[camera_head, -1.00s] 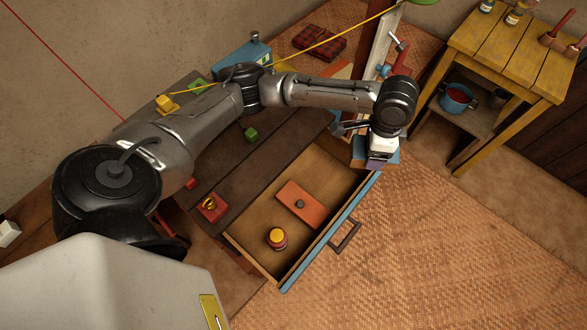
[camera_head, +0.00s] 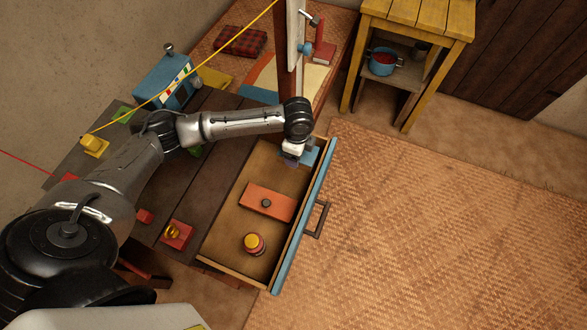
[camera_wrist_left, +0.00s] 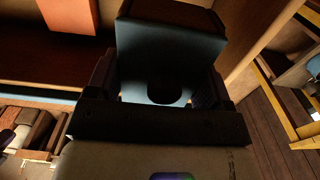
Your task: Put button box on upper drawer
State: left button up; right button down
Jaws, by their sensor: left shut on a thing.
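My left gripper (camera_head: 292,154) is shut on a blue box (camera_head: 312,157), which seems to be the button box. In the left wrist view the box (camera_wrist_left: 168,52) fills the middle, with a dark round knob between the fingers. The gripper and box are at the far end of the open drawer (camera_head: 225,222), inside its outline. I cannot tell whether the box touches the drawer floor. The drawer has a blue front (camera_head: 292,245) and holds an orange box (camera_head: 277,199) with a dark knob and a round yellow-topped container (camera_head: 254,243). My right gripper is not in view.
The dark wooden top (camera_head: 190,170) beside the drawer carries a red box (camera_head: 177,234) with a gold ring and a blue toy-like box (camera_head: 165,80). A yellow table (camera_head: 420,18) stands at the back right. The woven mat (camera_head: 400,220) right of the drawer is clear.

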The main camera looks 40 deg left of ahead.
pick_arm(q)
notch_tip(320, 180, down, 7)
jog(key=shift+f+b, duration=0.1)
jog(key=shift+b, duration=0.6)
notch_tip(320, 180, down, 4)
jog(key=shift+f+b, duration=0.1)
jog(key=shift+b, duration=0.5)
jog(key=shift+f, duration=0.15)
jog(key=o, duration=1.1)
jog(key=shift+f, duration=0.15)
jog(key=shift+c, duration=0.2)
notch_tip(320, 180, up, 10)
jog(key=p, duration=0.2)
jog(key=shift+r+p, duration=0.2)
jog(key=shift+p, duration=0.15)
jog(key=shift+r, duration=0.95)
